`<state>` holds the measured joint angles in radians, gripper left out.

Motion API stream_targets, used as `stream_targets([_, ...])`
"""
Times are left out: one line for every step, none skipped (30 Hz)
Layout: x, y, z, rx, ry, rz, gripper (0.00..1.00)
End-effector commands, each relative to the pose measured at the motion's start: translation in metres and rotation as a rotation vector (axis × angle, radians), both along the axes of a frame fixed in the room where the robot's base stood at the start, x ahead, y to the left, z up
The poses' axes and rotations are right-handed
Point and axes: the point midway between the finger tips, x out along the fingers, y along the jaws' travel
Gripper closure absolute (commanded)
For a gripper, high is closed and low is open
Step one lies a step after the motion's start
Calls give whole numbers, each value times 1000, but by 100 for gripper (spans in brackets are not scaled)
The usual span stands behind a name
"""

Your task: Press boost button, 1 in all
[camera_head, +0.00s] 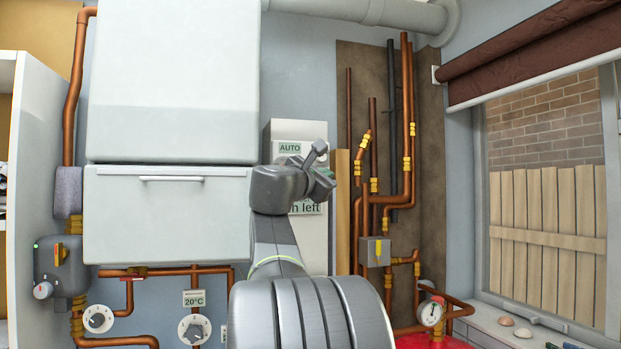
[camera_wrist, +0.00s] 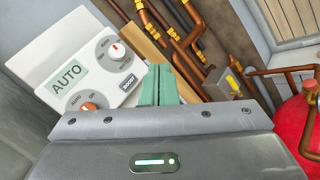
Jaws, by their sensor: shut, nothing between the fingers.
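A white control box (camera_wrist: 88,62) shows in the wrist view with a green AUTO display (camera_wrist: 66,76), a dial with a red mark (camera_wrist: 116,51) and a dial with an orange centre (camera_wrist: 88,107). The small dark boost button (camera_wrist: 129,83) sits on its lower right part. My gripper (camera_wrist: 159,70) is shut and empty, its green fingers just right of the button in the picture. I cannot tell whether they touch the box. In the head view my gripper (camera_head: 323,182) is in front of the control box (camera_head: 300,128), and my arm hides the button and dials.
Copper pipes (camera_head: 408,130) with brass fittings run right of the box, beside a wooden strip (camera_head: 342,200). A grey valve box (camera_head: 376,251) and a pressure gauge (camera_head: 431,313) sit lower right. A large white cabinet (camera_head: 170,210) stands left.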

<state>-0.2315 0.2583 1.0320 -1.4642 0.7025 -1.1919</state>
Motion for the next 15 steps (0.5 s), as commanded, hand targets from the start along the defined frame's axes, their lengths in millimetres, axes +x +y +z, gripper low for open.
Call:
stream_targets([0,0,0,0,0,0,100])
stream_targets([0,0,0,1,0,0,100])
stream_targets([1,0,0,1,0,-1,100])
stream_targets([2,0,0,2,1,0,100])
stream_targets([3,1,0,2,1,0,100])
stream_targets([5,1,0,2,1,0,100])
stream_targets([7,2,0,2,1,0,100])
stream_targets([10,3,0,1,1,0,100])
stream_targets([14,4,1,1,1,0,100])
stream_targets([18,6,1,1,1,0,100])
stream_targets([22,7,1,0,2,0,100])
stream_targets([27,9,1,0,2,0,100])
stream_targets([31,10,2,0,2,0,100])
stream_targets([36,11,2,0,2,0,100])
stream_targets([42,13,1,0,2,0,100])
